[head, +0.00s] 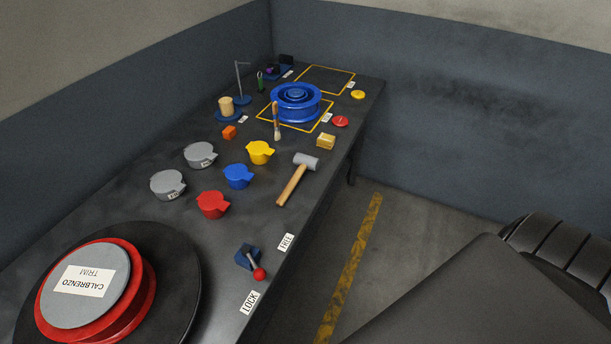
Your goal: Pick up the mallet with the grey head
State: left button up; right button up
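The mallet lies on the dark bench (120,205), near its right edge. Its grey head (306,161) points away, and its wooden handle (291,186) runs down and left toward the near side. Nothing touches the mallet or covers it. Neither of my grippers shows in the head view, so I cannot see whether they are open or shut.
Yellow (260,152), blue (238,176) and red (212,204) cups stand left of the mallet. A wooden block (326,141) lies beyond it. A lever with a red knob (260,274) and a red-and-grey wheel (85,290) are nearer. A black ribbed object (565,255) is lower right.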

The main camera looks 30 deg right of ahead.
aim_at(304, 162)
jog(key=k, duration=0.45)
jog(key=z, duration=2.15)
jog(key=i, duration=2.6)
jog(key=u, duration=3.7)
